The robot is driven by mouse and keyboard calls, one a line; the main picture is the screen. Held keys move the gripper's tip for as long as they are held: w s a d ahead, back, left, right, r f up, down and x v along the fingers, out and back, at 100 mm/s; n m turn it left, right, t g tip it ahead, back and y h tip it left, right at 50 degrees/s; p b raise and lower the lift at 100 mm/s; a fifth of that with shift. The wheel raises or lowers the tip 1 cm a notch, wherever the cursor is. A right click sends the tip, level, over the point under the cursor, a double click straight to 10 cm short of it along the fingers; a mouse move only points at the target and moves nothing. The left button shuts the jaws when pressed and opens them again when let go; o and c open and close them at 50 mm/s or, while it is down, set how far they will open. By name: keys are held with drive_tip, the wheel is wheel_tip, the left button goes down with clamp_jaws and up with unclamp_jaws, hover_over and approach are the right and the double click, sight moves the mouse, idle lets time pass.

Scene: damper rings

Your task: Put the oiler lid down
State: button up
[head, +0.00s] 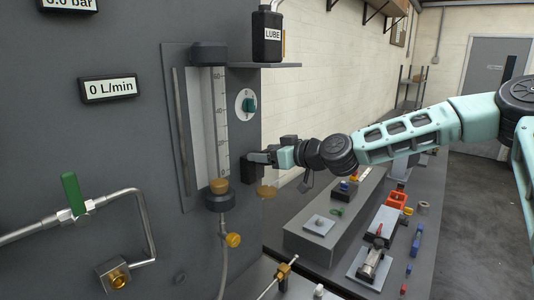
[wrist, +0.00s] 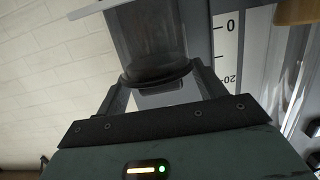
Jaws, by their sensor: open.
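My gripper (head: 256,158) is at the panel's right edge, to the right of the flow tube's lower end. In the wrist view its two fingers (wrist: 158,84) stand apart, with a dark, rounded, cup-like part (wrist: 150,45) with a black rim at their tips. A dark block (head: 250,173) shows just below the fingertips in the head view. I cannot tell for certain which part is the oiler lid, nor whether the fingers touch the rim. A small amber piece (head: 267,192) shows below the gripper.
A LUBE bottle (head: 267,36) stands on a small shelf (head: 265,66) above. The bench (head: 345,215) at lower right holds several small parts, with some bare surface between them.

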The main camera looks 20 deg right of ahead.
sight(268, 150)
drive_tip(key=c, duration=1.1)
drive_tip(key=shift+c, duration=0.2)
drive_tip(key=shift+r+b, duration=0.35)
drive_tip(key=shift+b, duration=0.05)
wheel_tip(268, 150, up, 2)
drive_tip(key=shift+s+d+r+b, duration=0.15)
drive_tip(key=shift+r+b, duration=0.1)
drive_tip(key=shift+b, duration=0.7)
drive_tip(key=f+b+v, duration=0.3)
drive_tip(key=b+v, duration=0.1)
drive_tip(key=v, duration=1.3)
drive_tip(key=shift+s+d, duration=0.25)
drive_tip(key=shift+s, duration=0.1)
